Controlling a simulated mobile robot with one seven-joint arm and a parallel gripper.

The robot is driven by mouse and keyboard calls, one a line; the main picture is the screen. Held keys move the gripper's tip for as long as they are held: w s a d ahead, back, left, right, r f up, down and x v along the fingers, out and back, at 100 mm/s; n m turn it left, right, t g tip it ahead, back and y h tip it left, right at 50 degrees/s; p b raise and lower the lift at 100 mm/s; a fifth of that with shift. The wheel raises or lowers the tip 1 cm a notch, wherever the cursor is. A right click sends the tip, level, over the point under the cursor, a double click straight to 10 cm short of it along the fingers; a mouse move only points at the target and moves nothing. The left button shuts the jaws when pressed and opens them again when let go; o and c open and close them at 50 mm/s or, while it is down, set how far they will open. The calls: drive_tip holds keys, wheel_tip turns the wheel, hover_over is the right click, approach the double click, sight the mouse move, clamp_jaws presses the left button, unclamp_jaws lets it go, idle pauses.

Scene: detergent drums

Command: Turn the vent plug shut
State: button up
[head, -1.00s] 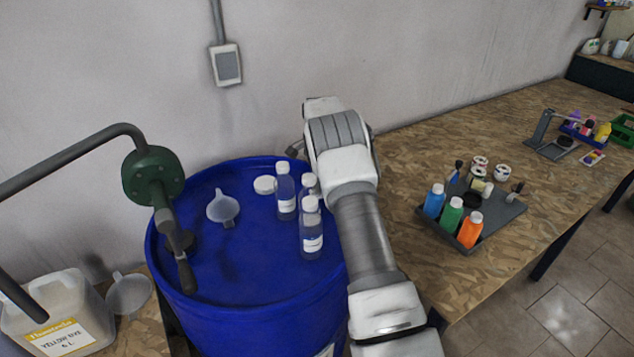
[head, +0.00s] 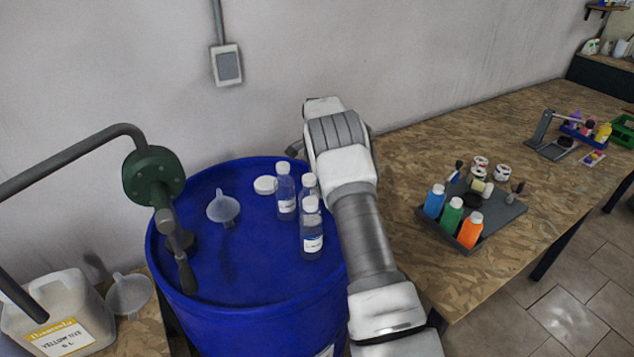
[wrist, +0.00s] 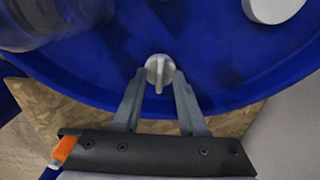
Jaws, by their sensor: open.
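The vent plug (wrist: 158,70) is a small light-grey knob with a raised wing, set in the blue drum lid near its rim, in the wrist view. The wing points toward my gripper. My gripper (wrist: 158,80) is open, with one fingertip on each side of the plug; I cannot tell whether they touch it. In the head view the blue drum (head: 240,300) shows, but my arm hides the plug and most of the gripper.
Clear bottles (head: 311,230), a white cap (head: 265,185) and a funnel (head: 223,208) stand on the lid. A green hand pump (head: 153,176) rises at its left. A tray of coloured bottles (head: 508,222) sits on the bench at right.

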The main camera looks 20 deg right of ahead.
drive_tip(key=shift+r, duration=0.1)
wheel_tip(320, 180, up, 17)
drive_tip(key=p, duration=0.1)
idle(0.3)
drive_tip(key=shift+r, duration=0.15)
